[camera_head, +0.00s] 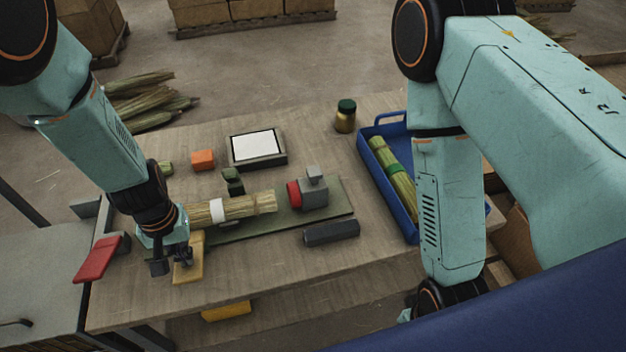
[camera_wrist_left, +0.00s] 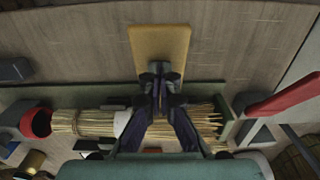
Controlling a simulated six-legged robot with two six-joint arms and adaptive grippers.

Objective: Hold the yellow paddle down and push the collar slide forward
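The yellow paddle (camera_head: 188,268) lies at the near left end of the green fixture; it also shows in the left wrist view (camera_wrist_left: 160,42). My left gripper (camera_head: 172,264) is over the paddle, its fingertips together at the paddle's near end in the left wrist view (camera_wrist_left: 160,72). I cannot tell whether they press on it. The collar slide, a grey block (camera_head: 316,191) with a red collar (camera_head: 294,194), sits at the fixture's right part. A straw bundle (camera_head: 240,206) with a white band lies between, its right end near the collar. My right gripper's fingers are out of sight below my right arm.
A dark bar (camera_head: 331,232) lies in front of the fixture. A red pad (camera_head: 97,259) is at the table's left edge. An orange block (camera_head: 203,159), a white-topped device (camera_head: 256,147) and a jar (camera_head: 345,115) stand behind. A blue tray (camera_head: 368,146) holds another bundle.

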